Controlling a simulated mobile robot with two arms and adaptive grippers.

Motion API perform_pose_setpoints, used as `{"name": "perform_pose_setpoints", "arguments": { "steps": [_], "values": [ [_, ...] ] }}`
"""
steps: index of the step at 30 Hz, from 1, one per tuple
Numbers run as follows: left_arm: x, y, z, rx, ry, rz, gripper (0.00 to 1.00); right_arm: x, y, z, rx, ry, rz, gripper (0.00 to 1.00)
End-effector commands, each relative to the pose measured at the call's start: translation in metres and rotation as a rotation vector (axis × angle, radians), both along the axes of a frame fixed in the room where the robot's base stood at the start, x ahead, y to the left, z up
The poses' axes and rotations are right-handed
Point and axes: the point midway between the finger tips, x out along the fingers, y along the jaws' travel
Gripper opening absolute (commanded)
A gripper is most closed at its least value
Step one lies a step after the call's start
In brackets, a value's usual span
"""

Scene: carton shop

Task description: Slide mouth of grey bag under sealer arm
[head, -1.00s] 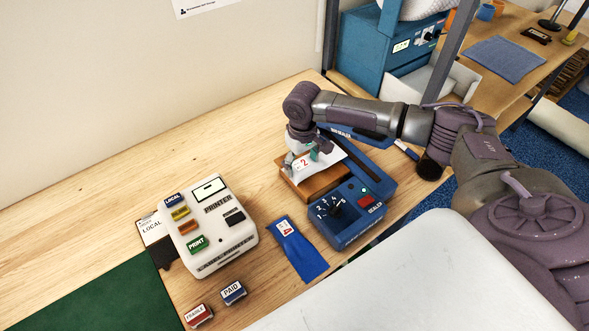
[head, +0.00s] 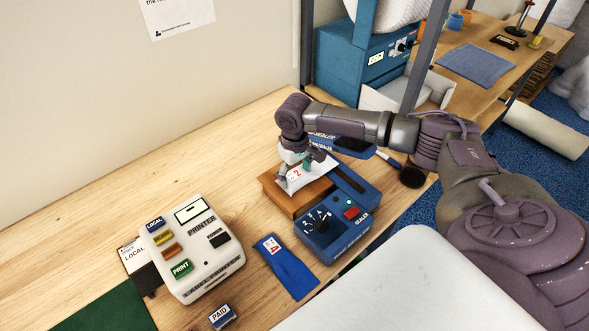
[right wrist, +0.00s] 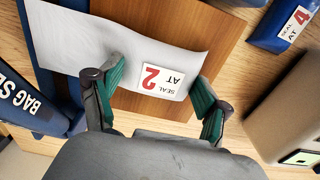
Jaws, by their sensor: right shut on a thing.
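The grey bag (head: 318,172) carries a white label with a red 2; it also shows in the right wrist view (right wrist: 95,45). It lies over the wooden block (head: 284,202) beside the blue sealer (head: 345,230). My right gripper (head: 296,165) is shut on the bag near its label, with its fingers (right wrist: 157,75) at either side of the label in the wrist view. The bag's far end reaches the blue strip at the sealer's edge. The raised sealer arm (head: 342,146) stands beside that end; its arm (right wrist: 22,100) reads BAG SE. My left gripper is not in view.
A blue bag (head: 287,268) lies in front of the sealer, left of its dial. A white printer (head: 195,250) stands further left, with a PAID stamp (head: 222,316) near it. A dark brush (head: 411,177) lies right of the sealer. The back left bench is clear.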

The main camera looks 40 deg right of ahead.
Motion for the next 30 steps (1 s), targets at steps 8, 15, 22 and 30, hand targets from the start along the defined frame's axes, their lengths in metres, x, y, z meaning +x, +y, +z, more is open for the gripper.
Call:
{"name": "perform_pose_setpoints", "arguments": {
  "steps": [8, 15, 22, 30],
  "values": [
    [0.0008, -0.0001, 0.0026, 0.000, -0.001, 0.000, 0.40, 0.0000, 0.0002, 0.0003, 0.000, 0.000, 0.000, 0.40],
    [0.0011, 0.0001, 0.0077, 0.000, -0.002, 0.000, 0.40, 0.0002, 0.0003, -0.0006, 0.001, -0.001, 0.000, 0.40],
    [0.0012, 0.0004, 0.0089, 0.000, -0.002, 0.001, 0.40, 0.0001, 0.0003, -0.0024, 0.000, 0.000, 0.000, 0.40],
    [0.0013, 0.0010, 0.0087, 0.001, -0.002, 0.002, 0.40, 0.0001, 0.0003, -0.0024, 0.000, 0.000, 0.000, 1.00]
  ]
}}
